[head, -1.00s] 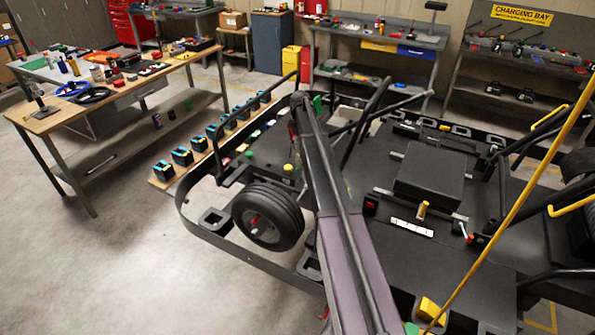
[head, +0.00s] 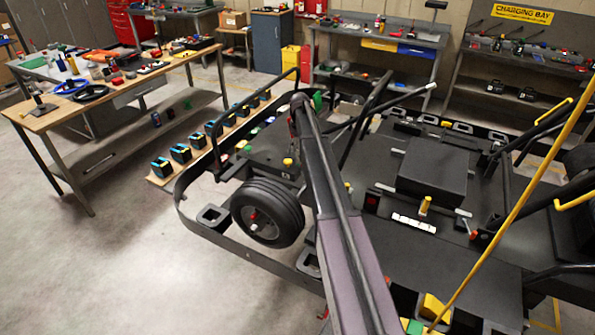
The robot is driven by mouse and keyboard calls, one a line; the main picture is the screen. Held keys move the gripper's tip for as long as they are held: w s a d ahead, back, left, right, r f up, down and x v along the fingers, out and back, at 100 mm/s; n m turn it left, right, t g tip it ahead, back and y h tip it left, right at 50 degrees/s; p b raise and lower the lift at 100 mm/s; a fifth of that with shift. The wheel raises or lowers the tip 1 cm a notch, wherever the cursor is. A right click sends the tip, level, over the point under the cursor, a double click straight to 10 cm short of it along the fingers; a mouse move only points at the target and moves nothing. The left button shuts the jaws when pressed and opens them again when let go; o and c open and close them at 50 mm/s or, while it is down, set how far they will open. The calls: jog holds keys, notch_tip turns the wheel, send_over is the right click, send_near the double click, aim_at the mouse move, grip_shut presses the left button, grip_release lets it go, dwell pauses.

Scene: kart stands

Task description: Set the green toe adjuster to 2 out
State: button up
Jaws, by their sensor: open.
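The kart (head: 440,258) fills the middle and right, with its front wheel (head: 267,212) at the left. I cannot make out which part is the green toe adjuster, or its setting. A small green block (head: 414,327) shows at the bottom edge, beside a yellow block (head: 434,308). My arm rises across the middle and covers part of the kart. My gripper is not visible; the arm hides whatever lies behind it.
A wooden workbench (head: 40,122) with tools stands at the left. A row of black-and-blue boxes (head: 181,154) lines a low board beyond the front wheel. A yellow bar (head: 525,185) crosses the right side. Grey benches stand at the back. The floor at lower left is clear.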

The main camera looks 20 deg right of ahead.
jog(key=shift+s+a+f+b, duration=0.1)
jog(key=shift+a+f+b, duration=0.05)
jog(key=shift+f+b, duration=2.4)
jog(key=shift+a+f+b, duration=0.1)
jog(key=shift+f+b, duration=2.2)
jog(key=shift+f, duration=0.3)
jog(key=shift+c, duration=0.2)
grip_shut()
